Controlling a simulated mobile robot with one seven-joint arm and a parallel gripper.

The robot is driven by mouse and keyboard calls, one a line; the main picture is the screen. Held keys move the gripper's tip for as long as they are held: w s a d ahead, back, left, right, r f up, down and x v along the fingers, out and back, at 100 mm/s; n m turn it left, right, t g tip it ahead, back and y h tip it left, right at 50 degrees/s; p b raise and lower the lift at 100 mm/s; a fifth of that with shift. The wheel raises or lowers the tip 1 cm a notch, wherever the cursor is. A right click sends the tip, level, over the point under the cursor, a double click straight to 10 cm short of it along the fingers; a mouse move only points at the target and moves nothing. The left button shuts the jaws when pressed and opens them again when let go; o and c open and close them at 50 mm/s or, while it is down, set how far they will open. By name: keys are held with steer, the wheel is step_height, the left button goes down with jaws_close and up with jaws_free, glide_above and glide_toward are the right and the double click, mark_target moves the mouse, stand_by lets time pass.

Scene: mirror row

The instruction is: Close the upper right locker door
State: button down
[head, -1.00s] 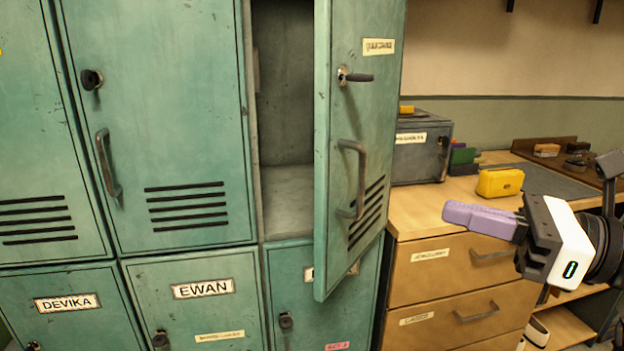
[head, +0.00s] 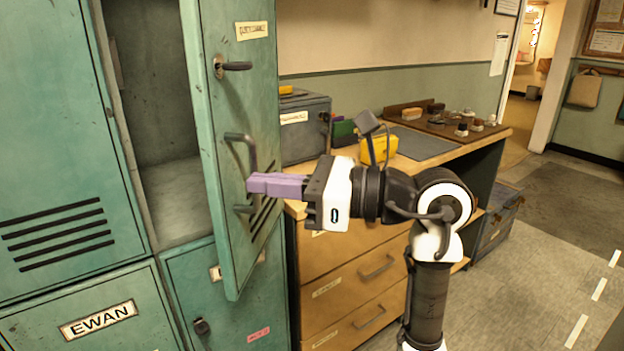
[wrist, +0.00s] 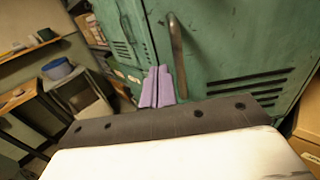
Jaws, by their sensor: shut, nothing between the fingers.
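The upper right locker door (head: 238,110) is green and stands open, swung out from its dark, empty compartment (head: 158,120). It has a bar handle (head: 251,165), a lock with a lever (head: 232,66) and a row of vent slots. My gripper (head: 250,184), with purple fingers, is shut and empty. It points left at the outer face of the door, beside the handle. Whether the fingertips touch the door I cannot tell. In the wrist view the closed fingers (wrist: 157,72) show next to the handle (wrist: 177,55), with the vent slots to the right.
A wooden drawer cabinet (head: 345,290) stands right of the lockers, under my arm. On its top are a grey metal box (head: 302,130) and a yellow case (head: 378,148). Below the open compartment is a closed locker (head: 230,310). Floor is free at the right (head: 560,230).

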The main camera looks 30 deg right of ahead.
mark_target(222, 180)
steer(key=shift+x, duration=1.75)
